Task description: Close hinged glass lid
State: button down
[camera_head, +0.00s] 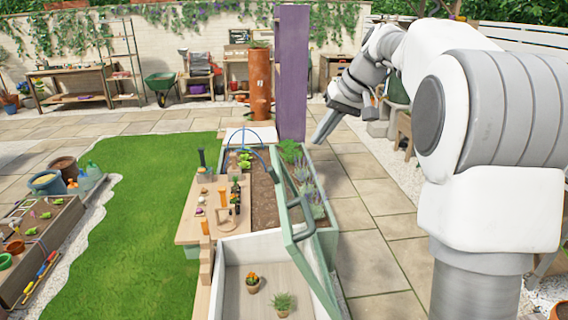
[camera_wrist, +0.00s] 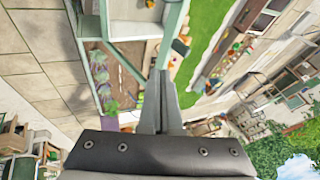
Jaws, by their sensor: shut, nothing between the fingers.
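The hinged glass lid (camera_head: 286,226) has a pale green frame and a grey curved handle (camera_head: 305,222). It stands open, raised and tilted along the right side of the white-walled box (camera_head: 222,278). Plants beyond it show through and beside its pane. In the wrist view a pale green frame bar (camera_wrist: 172,38) runs just beyond my fingertips. My gripper (camera_head: 317,141) is shut and empty, pointing down and left, above and beyond the lid's far end in the head view. Its closed fingers (camera_wrist: 161,76) also show in the wrist view. Whether they touch the frame I cannot tell.
Two small potted plants (camera_head: 253,283) stand inside the box. A wooden board with tools and small pots (camera_head: 200,227) lies to its left. A tall purple post (camera_head: 292,75) rises behind. Lavender plants (camera_head: 306,184) grow right of the soil bed. Paving right of the lid is clear.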

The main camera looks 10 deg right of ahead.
send_near(279, 178)
notch_tip(279, 178, down, 3)
jog(key=w+d, duration=0.2)
jog(key=shift+s+a+f+p, duration=0.15)
jog(key=shift+a+f, duration=0.15)
jog(key=shift+a, duration=0.4)
jog(key=shift+w+a+f+p, duration=0.1)
jog(key=shift+a+f, duration=0.15)
jog(key=shift+a, duration=0.45)
jog(key=shift+s+a+f+p, duration=0.15)
jog(key=shift+a+f, duration=0.15)
jog(key=shift+a, duration=0.35)
jog(key=shift+a, duration=0.1)
